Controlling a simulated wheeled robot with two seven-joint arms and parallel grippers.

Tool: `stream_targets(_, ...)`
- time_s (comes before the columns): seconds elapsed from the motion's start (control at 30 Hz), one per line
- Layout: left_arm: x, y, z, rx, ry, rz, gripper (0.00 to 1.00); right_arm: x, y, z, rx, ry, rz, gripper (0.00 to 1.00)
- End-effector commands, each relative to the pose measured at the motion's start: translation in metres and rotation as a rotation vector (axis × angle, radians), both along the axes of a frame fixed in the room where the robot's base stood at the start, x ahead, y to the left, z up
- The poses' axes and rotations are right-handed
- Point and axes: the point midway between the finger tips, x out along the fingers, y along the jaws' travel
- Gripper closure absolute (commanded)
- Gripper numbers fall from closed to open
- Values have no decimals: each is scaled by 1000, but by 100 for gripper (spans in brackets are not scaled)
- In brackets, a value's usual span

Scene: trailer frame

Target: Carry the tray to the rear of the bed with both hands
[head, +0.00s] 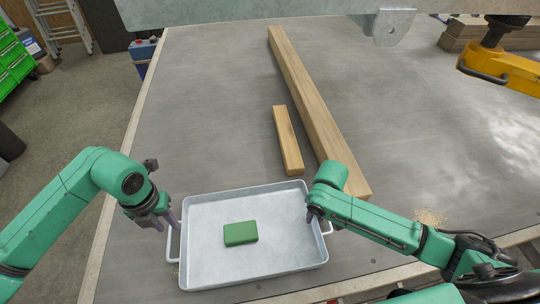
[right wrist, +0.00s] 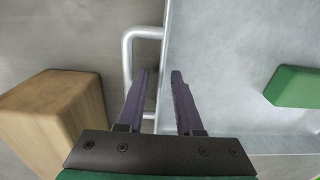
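The pale metal tray (head: 205,265) lies on the grey bed at the front, with a wire handle on its left (head: 171,248) and right (head: 329,227) sides. A green block (head: 240,233) lies in it. My left gripper (head: 164,221) is at the left handle, fingers apart and pointing down; contact cannot be told. My right gripper (head: 314,217) is at the tray's right side. In the right wrist view its fingers (right wrist: 161,72) are apart, with the tray's edge between them and the handle (right wrist: 129,58) beside them. Nothing is seen clamped.
A long wooden beam (head: 300,85) and a short wooden piece (head: 288,140) lie on the bed beyond the tray. A yellow tool (head: 505,70) is at the right. A metal bracket (head: 386,27) hangs at the top. The bed left of the wood is clear.

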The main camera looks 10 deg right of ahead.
Motion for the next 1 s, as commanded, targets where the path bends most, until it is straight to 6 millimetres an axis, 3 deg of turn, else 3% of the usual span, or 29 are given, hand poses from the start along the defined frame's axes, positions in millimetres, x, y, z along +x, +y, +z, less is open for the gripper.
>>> stream_targets(0.17,0,0,5,1,1,1,65,1,0,15,2,-2,0,65)
stream_targets(0.4,0,0,4,1,1,0,65,1,0,78,2,-6,1,65)
stream_targets(0.6,0,0,4,1,1,0,65,0,0,115,0,-2,0,65)
stream_targets(1.0,0,0,4,0,1,0,65,0,0,120,0,0,0,65)
